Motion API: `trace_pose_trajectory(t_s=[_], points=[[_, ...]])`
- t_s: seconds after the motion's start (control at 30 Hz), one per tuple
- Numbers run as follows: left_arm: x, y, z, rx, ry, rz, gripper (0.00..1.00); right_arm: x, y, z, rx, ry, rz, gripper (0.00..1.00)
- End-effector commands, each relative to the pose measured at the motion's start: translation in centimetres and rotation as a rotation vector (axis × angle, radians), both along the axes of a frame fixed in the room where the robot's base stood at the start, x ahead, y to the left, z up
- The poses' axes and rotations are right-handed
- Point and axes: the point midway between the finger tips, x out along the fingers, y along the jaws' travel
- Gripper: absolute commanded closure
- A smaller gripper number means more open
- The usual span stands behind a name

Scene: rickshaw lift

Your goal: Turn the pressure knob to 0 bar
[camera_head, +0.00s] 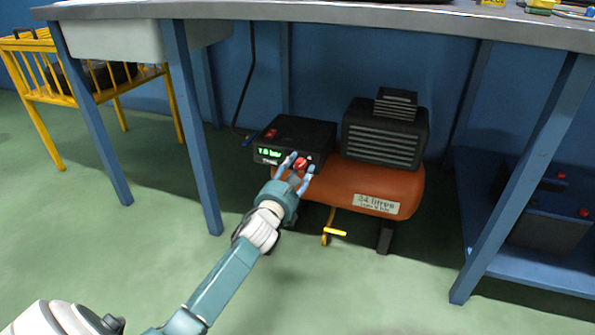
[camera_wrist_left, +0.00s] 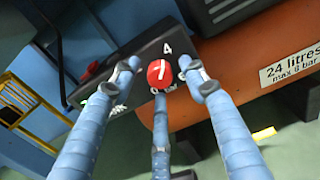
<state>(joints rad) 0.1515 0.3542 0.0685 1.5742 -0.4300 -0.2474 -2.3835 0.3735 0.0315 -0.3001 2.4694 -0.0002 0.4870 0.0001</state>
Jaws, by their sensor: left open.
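The red pressure knob (camera_head: 301,163) is on the front of a black control box (camera_head: 312,133) on the orange compressor tank. In the left wrist view the knob (camera_wrist_left: 159,73) shows a white line across its face. A white 4 is printed above it, and a label below is partly hidden. A green lit display (camera_head: 269,153) left of the knob reads about 7 bar; its last digit is hard to read. My left gripper (camera_head: 298,166) is open, its blue fingers spread around the knob; I cannot tell whether they touch it. My right gripper is not in view.
The orange tank (camera_head: 345,181) carries a black ribbed motor (camera_head: 383,137). A yellow valve handle (camera_head: 335,232) hangs below. Blue table legs (camera_head: 194,130) and the grey tabletop (camera_head: 330,14) frame the space. A blue shelf (camera_head: 535,268) stands at right, a yellow rack (camera_head: 35,45) at left.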

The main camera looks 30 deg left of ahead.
Motion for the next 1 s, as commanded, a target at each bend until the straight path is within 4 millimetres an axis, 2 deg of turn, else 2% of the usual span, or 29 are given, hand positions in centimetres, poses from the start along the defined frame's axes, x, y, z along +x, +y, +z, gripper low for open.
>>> trace_pose_trajectory(t_s=[0.03, 0.07, 0.27, 0.67, 0.8, 0.9, 1.0], points=[[0.0, 0.0, 0.0, 0.000, 0.000, 0.000, 0.56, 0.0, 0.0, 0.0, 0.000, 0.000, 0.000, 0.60], [0.0, 0.0, 0.0, 0.000, 0.000, 0.000, 0.60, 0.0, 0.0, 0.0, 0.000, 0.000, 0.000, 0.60], [0.0, 0.0, 0.0, 0.000, 0.000, 0.000, 1.00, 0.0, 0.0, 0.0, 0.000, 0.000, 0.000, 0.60], [0.0, -0.1, 0.1, -0.057, -0.014, -0.001, 1.00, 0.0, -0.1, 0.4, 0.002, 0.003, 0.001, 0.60], [0.0, -0.1, 0.2, -0.137, -0.031, -0.001, 1.00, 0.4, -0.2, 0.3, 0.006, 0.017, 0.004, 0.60], [-0.1, -0.1, 0.2, -0.213, -0.049, -0.001, 1.00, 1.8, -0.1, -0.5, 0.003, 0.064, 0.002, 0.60], [-0.1, -0.1, 0.2, -0.301, -0.070, 0.000, 1.00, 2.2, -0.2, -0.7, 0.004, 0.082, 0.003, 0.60]])
